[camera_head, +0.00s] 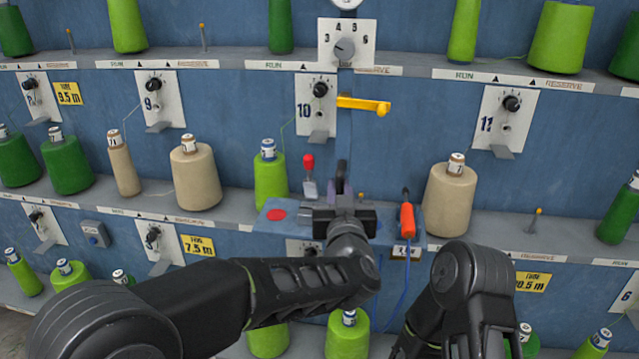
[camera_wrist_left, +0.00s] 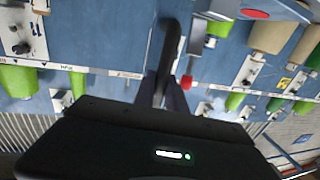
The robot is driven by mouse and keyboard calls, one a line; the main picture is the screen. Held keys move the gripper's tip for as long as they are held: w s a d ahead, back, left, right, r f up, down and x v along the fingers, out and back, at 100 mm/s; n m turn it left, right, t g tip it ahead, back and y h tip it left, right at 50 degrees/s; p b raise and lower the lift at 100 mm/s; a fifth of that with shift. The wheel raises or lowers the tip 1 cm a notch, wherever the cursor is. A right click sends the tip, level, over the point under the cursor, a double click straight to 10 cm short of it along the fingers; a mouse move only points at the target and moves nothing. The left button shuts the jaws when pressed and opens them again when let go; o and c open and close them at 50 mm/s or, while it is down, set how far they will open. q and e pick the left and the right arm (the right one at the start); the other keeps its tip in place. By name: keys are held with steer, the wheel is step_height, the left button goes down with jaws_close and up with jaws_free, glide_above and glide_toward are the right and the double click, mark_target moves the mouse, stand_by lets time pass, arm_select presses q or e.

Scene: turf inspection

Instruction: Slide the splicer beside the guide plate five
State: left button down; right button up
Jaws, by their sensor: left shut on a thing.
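A blue-grey carriage with a red disc, which I take for the splicer (camera_head: 262,222), sits at the middle shelf below plate 10. My left gripper (camera_head: 341,190) is over it, shut on a dark upright handle that seems to belong to it. The handle also shows between the fingers in the left wrist view (camera_wrist_left: 170,50). The red disc is at the top there. I cannot read a five on any guide plate; a plate under the carriage (camera_head: 303,247) is mostly hidden, and my right arm covers part of the lower row. My right gripper is not in view.
An orange tool (camera_head: 407,219) with a blue hose hangs at the carriage's right. A red-knobbed lever (camera_head: 309,175) stands behind it. A green cone (camera_head: 270,176) is close left, a beige cone (camera_head: 450,197) close right. A yellow arm (camera_head: 365,104) juts out above.

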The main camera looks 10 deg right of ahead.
arm_select(q)
steer(key=shift+s+d+f, duration=0.1)
steer(key=shift+s+d, duration=0.05)
steer(key=shift+d, duration=0.15)
steer(key=c, duration=1.4)
jaws_free()
steer(key=shift+a, duration=0.1)
steer(key=shift+o, duration=0.2)
steer(key=s+a+b, duration=0.1)
steer(key=s+b, duration=0.1)
steer(key=s, duration=0.5)
steer(key=shift+s+a, duration=0.2)
steer(key=shift+s, duration=0.05)
